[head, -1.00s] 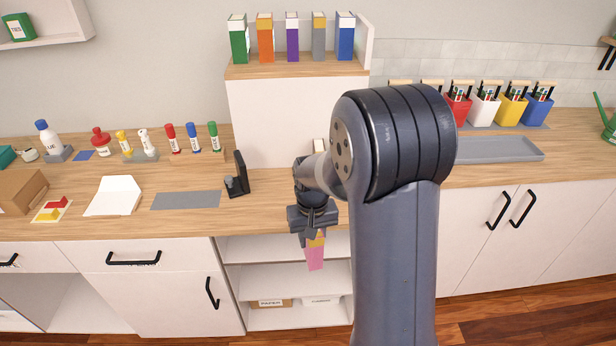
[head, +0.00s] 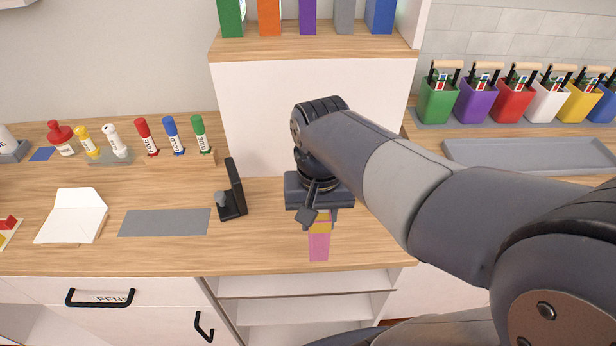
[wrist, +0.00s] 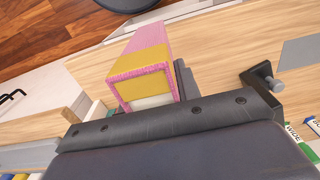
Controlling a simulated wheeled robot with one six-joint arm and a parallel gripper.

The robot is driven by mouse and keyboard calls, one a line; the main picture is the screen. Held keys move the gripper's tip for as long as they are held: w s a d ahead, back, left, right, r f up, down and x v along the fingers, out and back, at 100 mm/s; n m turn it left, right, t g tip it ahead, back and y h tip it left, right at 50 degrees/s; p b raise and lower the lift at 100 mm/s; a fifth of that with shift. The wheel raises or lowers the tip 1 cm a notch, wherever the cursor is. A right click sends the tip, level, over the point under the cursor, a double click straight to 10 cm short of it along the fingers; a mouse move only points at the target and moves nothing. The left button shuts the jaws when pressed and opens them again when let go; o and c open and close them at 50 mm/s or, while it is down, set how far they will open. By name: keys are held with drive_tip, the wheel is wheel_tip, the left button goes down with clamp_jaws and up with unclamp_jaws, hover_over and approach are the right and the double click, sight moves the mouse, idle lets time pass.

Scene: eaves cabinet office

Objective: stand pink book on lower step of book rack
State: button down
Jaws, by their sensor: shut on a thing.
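The pink book (head: 319,247) has a yellow band and hangs below my gripper (head: 321,216), in front of the white riser. My gripper is shut on it. In the wrist view the pink book (wrist: 148,45) reaches away from the jaws, its yellow face and pale end showing. In the head view it overlaps the wooden counter near its front edge; I cannot tell its height above it. The wooden upper step (head: 290,45) holds a row of green, orange, purple, grey and blue books. My arm hides part of the counter right of the gripper, and I cannot make out a separate lower step.
A black bookend-like stand (head: 232,192) is left of my gripper, with a grey mat (head: 165,222) beyond it. Markers (head: 172,135) stand at the back left. Coloured tool bins (head: 514,95) and a grey tray (head: 530,155) are at the right. Open shelves are below the counter.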

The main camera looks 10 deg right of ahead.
drive_tip(key=w+d+p, duration=0.2)
drive_tip(key=w, duration=0.7)
drive_tip(key=w+d+p, duration=0.1)
drive_tip(key=w+d, duration=0.1)
drive_tip(key=w, duration=0.7)
drive_tip(key=f, duration=0.3)
drive_tip(key=f+p, duration=0.1)
drive_tip(key=f, duration=0.2)
drive_tip(key=shift+w+a+f, duration=0.15)
drive_tip(key=shift+a+f, duration=0.05)
drive_tip(key=shift+f, duration=0.05)
drive_tip(key=shift+w+f, duration=0.15)
drive_tip(key=shift+f, duration=0.1)
drive_tip(key=shift+f, duration=0.1)
drive_tip(key=shift+f, duration=0.15)
drive_tip(key=c, duration=1)
unclamp_jaws()
drive_tip(key=shift+c, duration=0.2)
